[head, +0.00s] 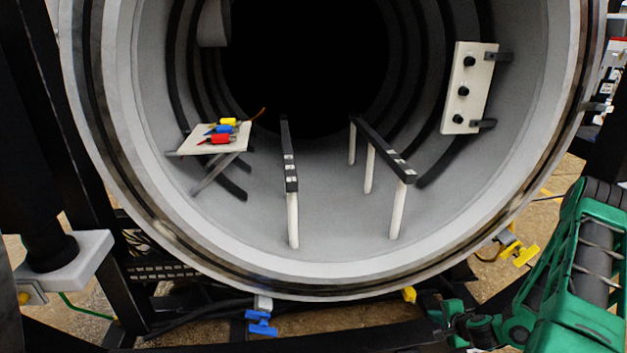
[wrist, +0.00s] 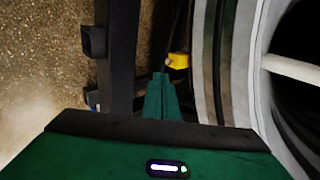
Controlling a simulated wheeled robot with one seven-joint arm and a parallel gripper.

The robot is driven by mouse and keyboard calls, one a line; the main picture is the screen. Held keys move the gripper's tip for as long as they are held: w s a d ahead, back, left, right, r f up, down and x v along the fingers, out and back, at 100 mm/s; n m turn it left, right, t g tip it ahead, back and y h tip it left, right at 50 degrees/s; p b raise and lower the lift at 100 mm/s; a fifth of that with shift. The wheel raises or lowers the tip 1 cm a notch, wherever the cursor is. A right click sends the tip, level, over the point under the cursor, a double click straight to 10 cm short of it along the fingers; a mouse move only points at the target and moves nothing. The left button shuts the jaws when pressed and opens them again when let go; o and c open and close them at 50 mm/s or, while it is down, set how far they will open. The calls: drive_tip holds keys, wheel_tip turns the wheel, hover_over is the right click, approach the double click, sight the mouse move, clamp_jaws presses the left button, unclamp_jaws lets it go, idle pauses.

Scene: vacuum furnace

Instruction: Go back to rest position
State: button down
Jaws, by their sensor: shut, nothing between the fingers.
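My green arm reaches in from the lower right of the head view, outside the furnace mouth. My gripper (head: 452,318) is at its left end, low in front of the furnace's lower rim. In the wrist view my gripper (wrist: 161,80) shows as two green fingers pressed together, with nothing between them. The round furnace chamber (head: 340,278) is open in front of me.
Inside the chamber, a white shelf (head: 187,146) at left holds red, blue and yellow connectors. Two black rails (head: 290,170) stand on white posts, and a white panel (head: 468,88) with black knobs is at right. A yellow clamp (head: 409,294) sits near my gripper, below the rim.

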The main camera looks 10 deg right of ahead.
drive_tip(key=s+a+r+n+g, duration=0.2)
drive_tip(key=r+n, duration=0.2)
drive_tip(key=r, duration=0.4)
drive_tip(key=s+a+r+n+g+y, duration=0.1)
drive_tip(key=s+r+n+g, duration=0.15)
drive_tip(key=r, duration=0.55)
drive_tip(key=s+a+r+n+g, duration=0.1)
drive_tip(key=s+a+r+n, duration=0.2)
drive_tip(key=r, duration=0.5)
drive_tip(key=s+a+r+n+g, duration=0.1)
drive_tip(key=s+a+r+g, duration=0.1)
drive_tip(key=s+r, duration=0.7)
drive_tip(key=s+a+r+n+g, duration=0.1)
drive_tip(key=s+a+r+g, duration=0.1)
drive_tip(key=s+r, duration=0.7)
drive_tip(key=s, duration=0.5)
drive_tip(key=shift+a+r, duration=0.15)
drive_tip(key=shift+a, duration=0.1)
drive_tip(key=shift+n, duration=0.25)
